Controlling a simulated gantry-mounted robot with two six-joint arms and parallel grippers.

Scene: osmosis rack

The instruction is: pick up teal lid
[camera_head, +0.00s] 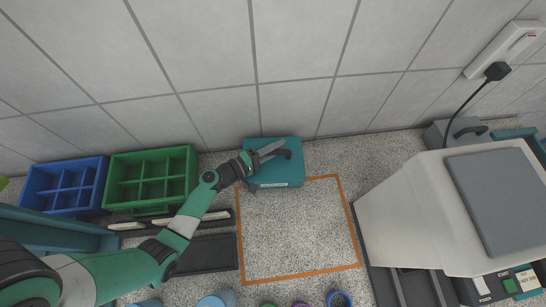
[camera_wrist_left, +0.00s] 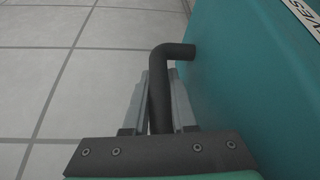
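The teal lid (camera_head: 278,175) sits at the back of the counter against the tiled wall, with a dark handle (camera_head: 288,154) and a small label. In the left wrist view its teal surface (camera_wrist_left: 235,85) fills the right side, and the bent dark handle (camera_wrist_left: 160,85) runs between my left gripper's fingers (camera_wrist_left: 160,95). The fingers sit close on both sides of the handle and look closed on it. In the head view my left gripper (camera_head: 272,150) is over the lid, partly covering it. My right gripper is not in view.
A blue compartment bin (camera_head: 62,187) and a green one (camera_head: 150,178) stand at left. An orange outlined square (camera_head: 298,228) on the counter is empty. A white machine with a grey lid (camera_head: 500,195) stands at right. Several round items line the front edge.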

